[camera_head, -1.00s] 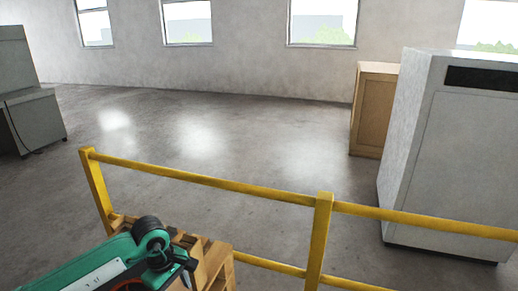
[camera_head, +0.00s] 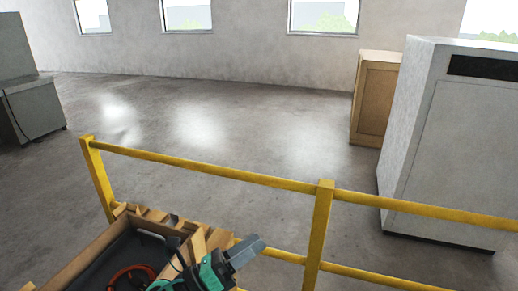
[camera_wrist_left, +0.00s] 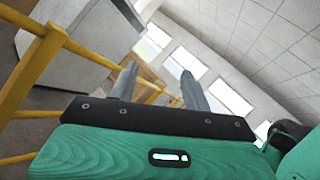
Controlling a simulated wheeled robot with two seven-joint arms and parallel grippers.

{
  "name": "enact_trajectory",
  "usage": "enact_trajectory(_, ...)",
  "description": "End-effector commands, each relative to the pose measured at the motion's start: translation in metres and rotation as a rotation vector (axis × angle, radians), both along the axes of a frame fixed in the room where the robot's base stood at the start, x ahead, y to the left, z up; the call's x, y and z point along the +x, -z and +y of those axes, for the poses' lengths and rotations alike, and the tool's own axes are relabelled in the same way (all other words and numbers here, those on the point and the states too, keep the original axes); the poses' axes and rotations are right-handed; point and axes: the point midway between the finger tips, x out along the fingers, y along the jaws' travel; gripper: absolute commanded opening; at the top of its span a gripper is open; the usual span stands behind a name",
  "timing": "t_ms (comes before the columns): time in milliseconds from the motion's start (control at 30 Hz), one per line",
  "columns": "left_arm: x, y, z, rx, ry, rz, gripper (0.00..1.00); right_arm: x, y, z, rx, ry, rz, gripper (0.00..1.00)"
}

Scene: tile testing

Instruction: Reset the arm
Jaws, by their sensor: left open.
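My left gripper (camera_head: 245,252) is at the bottom middle of the head view, in front of the yellow railing and beside the right edge of a wooden crate. Its grey fingers point up and right, and the green wrist (camera_head: 213,274) is partly cut off by the lower edge. In the left wrist view the two grey fingers (camera_wrist_left: 158,88) stand apart, with nothing between them. My right gripper is not in view.
The wooden crate (camera_head: 87,259) has a dark inside with a red ring-shaped part (camera_head: 130,280). The yellow railing (camera_head: 200,168) crosses ahead. Beyond it stand a large grey cabinet (camera_head: 440,150), a wooden cabinet (camera_head: 372,100) and a grey console (camera_head: 32,108). The floor between them is clear.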

Motion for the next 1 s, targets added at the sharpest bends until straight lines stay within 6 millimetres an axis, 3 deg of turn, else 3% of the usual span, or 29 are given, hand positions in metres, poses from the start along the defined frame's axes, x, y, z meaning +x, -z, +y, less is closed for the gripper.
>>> enact_trajectory(133, 0.018, -0.003, 0.044, -0.337, -0.177, 0.317, 0.49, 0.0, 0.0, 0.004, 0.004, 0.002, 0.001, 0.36)
enact_trajectory(233, 0.027, 0.013, 0.08, -0.552, -0.298, 0.536, 0.49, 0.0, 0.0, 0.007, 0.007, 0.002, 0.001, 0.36)
enact_trajectory(367, 0.027, 0.052, 0.126, -0.815, -0.464, 0.825, 0.49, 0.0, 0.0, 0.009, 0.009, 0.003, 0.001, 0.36)
enact_trajectory(467, 0.014, 0.092, 0.158, -1.008, -0.599, 1.047, 0.49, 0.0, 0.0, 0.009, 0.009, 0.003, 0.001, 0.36)
enact_trajectory(567, -0.011, 0.137, 0.182, -1.185, -0.743, 1.268, 0.49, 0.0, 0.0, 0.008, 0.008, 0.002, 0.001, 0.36)
enact_trajectory(700, -0.062, 0.196, 0.204, -1.399, -0.955, 1.553, 0.49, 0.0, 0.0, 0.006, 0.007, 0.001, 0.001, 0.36)
enact_trajectory(800, -0.1, 0.224, 0.211, -1.506, -1.088, 1.712, 0.49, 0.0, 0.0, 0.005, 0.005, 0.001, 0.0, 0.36)
enact_trajectory(1000, -0.167, 0.258, 0.213, -1.64, -1.313, 1.944, 0.49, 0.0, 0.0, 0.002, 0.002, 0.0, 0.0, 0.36)
